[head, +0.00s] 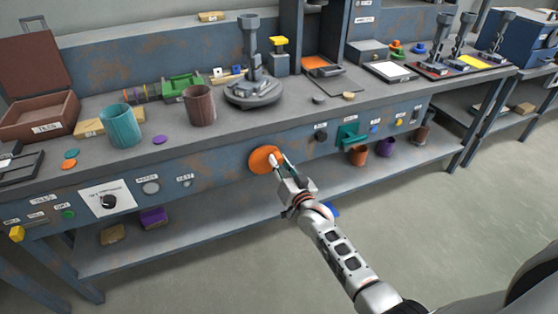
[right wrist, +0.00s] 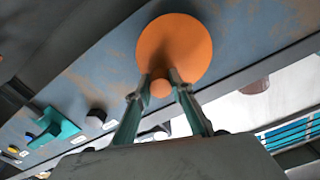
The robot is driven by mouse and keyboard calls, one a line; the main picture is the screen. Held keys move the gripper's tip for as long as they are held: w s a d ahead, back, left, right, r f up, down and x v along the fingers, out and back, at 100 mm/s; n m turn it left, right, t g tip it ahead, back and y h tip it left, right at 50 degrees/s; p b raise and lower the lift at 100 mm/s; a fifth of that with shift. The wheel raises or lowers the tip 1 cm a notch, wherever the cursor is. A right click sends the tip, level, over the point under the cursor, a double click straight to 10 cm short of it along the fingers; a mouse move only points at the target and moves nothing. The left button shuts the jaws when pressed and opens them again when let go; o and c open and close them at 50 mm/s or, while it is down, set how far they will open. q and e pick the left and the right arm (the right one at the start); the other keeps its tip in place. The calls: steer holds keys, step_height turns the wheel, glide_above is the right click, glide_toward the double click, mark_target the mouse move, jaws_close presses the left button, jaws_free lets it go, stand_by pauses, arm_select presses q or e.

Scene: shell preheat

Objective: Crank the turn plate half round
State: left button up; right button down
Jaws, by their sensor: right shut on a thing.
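The turn plate (head: 253,94) is a round grey disc on the bench top with an upright grey fixture on it. The crank is an orange disc (head: 262,160) on the bench's front panel, below the turn plate. In the right wrist view the orange disc (right wrist: 175,45) fills the upper middle, with its small orange knob (right wrist: 160,88) at its lower edge. My right gripper (head: 276,161) is shut on the knob, a finger on each side; it also shows in the right wrist view (right wrist: 160,84). My left gripper is not in view.
A brown cup (head: 200,105) and a teal cup (head: 120,125) stand left of the turn plate. A teal bracket (head: 348,136) sits on the front panel to the right. The floor before the bench is clear.

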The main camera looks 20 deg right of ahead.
steer(key=m, duration=0.1)
steer(key=f+m, duration=0.1)
steer(key=m, duration=0.1)
steer(key=shift+d, duration=0.2)
steer(key=shift+f+m, duration=0.35)
steer(key=shift+m, duration=0.55)
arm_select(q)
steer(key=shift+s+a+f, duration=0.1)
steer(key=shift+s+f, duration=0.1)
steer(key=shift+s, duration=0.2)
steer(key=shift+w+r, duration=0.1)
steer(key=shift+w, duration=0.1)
arm_select(e)
steer(key=shift+f+m, duration=0.15)
steer(key=shift+m, duration=0.15)
steer(key=c, duration=1.8)
jaws_free()
